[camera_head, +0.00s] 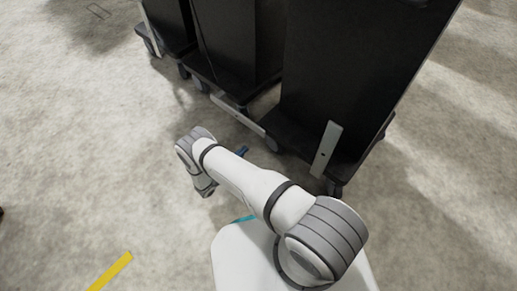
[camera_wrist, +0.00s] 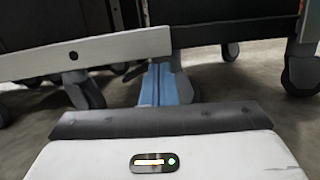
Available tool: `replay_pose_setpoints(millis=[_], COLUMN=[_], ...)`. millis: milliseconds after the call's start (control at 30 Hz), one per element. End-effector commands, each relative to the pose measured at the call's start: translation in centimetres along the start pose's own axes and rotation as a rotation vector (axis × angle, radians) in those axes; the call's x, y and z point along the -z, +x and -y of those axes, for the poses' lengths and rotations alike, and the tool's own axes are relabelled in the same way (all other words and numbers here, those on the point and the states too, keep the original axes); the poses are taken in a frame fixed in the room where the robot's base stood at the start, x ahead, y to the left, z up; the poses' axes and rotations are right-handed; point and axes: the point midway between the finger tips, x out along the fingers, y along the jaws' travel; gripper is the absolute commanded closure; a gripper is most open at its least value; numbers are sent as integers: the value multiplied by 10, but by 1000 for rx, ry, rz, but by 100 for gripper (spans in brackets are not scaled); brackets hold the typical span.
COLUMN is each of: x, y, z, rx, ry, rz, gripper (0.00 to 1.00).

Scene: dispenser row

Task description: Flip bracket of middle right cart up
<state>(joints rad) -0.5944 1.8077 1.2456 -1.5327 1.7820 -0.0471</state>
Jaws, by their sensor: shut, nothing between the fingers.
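A flat pale metal bracket (camera_head: 238,113) lies lowered, roughly level, low along the front of the middle black cart (camera_head: 232,45) in the head view. In the wrist view the same bracket (camera_wrist: 85,56) reaches in from the left, with a dark hole in it, and its free end is near the picture's middle. My gripper's blue fingers (camera_wrist: 165,84) are shut and empty, just below that free end in the picture; I cannot tell if they touch it. In the head view only a blue bit of my gripper (camera_head: 242,151) shows beyond my arm.
The right cart (camera_head: 350,70) has its bracket (camera_head: 326,149) standing upright; the left cart (camera_head: 168,22) also has an upright bracket (camera_head: 149,27). Dark caster wheels (camera_wrist: 300,72) stand under the carts. Grey floor is free at left, with a yellow strip (camera_head: 110,271).

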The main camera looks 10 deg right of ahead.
Motion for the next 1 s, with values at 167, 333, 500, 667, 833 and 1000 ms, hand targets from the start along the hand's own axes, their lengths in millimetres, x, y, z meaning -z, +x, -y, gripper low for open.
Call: replay_pose_setpoints(millis=[167, 333, 500, 667, 833, 1000], x=[37, 39, 39, 39, 39, 39], y=[-18, -20, -20, -13, 12, 44], z=[11, 12, 12, 12, 10, 7], rx=[-79, -92, -90, -89, -84, -85], ry=[-20, -22, -22, -23, -23, -22], rz=[32, 37, 36, 36, 36, 36], gripper=[100, 100, 100, 100, 100, 100])
